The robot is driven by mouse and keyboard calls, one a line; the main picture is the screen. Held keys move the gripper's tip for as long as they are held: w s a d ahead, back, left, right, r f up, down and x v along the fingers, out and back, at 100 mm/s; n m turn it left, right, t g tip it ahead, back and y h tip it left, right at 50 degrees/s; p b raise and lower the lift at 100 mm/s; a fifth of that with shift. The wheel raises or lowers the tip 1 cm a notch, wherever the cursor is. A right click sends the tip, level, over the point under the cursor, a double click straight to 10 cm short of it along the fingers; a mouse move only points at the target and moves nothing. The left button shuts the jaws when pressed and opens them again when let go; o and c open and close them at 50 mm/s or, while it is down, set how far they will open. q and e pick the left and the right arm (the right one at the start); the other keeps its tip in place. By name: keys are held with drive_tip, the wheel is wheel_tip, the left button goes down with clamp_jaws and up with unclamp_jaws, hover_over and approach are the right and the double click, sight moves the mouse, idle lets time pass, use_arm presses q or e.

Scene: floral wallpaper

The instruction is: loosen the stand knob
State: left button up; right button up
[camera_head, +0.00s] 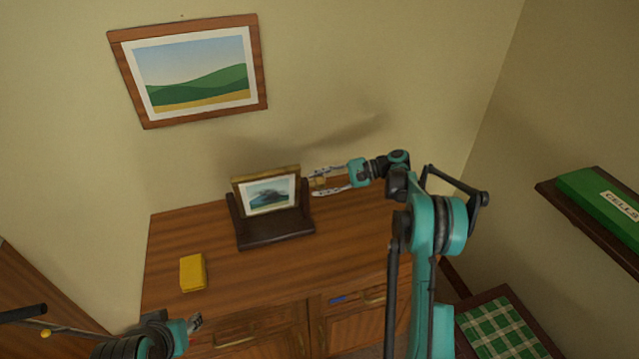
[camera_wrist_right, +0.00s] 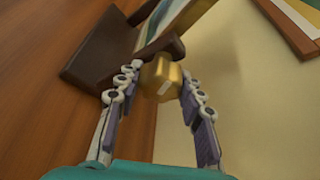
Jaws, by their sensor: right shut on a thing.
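A dark wooden stand (camera_head: 275,235) on the cabinet top holds a small gold-framed picture (camera_head: 268,193). The brass stand knob (camera_head: 319,182) is on the stand's right side. In the right wrist view the knob (camera_wrist_right: 160,78) shows a pale mark on its face, with the dark stand (camera_wrist_right: 103,50) behind it. My right gripper (camera_head: 318,183) reaches in from the right and is shut on the knob, one finger on each side. My left gripper (camera_head: 196,322) is low at the left, away from the stand; its fingers are too small to tell open from shut.
A yellow block (camera_head: 193,272) lies on the wooden cabinet (camera_head: 170,235) left of the stand. A landscape picture (camera_head: 190,75) hangs tilted on the wall above. A shelf with a green box (camera_head: 600,205) is at the right, above a green checked seat (camera_head: 500,335).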

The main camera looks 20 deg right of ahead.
drive_tip(key=n+t+y+b, duration=0.1)
drive_tip(key=n, duration=0.2)
drive_tip(key=shift+f+n+t+b, duration=0.1)
drive_tip(key=shift+n+t+b, duration=0.3)
drive_tip(key=n+t+y+b, duration=0.1)
drive_tip(key=n, duration=0.3)
drive_tip(key=shift+y+b, duration=0.3)
drive_tip(key=shift+b, duration=0.05)
drive_tip(key=n+y+b, duration=0.1)
drive_tip(key=n+y, duration=0.1)
drive_tip(key=n, duration=0.2)
drive_tip(key=shift+n+b, duration=0.3)
drive_tip(key=shift+r+n+g+y+b, duration=0.15)
drive_tip(key=shift+n+g+y+b, duration=0.15)
drive_tip(key=shift+n, duration=0.75)
drive_tip(key=shift+r+n+g+y+b, duration=0.15)
drive_tip(key=shift+n+g+y+b, duration=0.2)
drive_tip(key=shift+n, duration=1)
drive_tip(key=o, duration=1.2)
drive_tip(key=shift+c, duration=0.2)
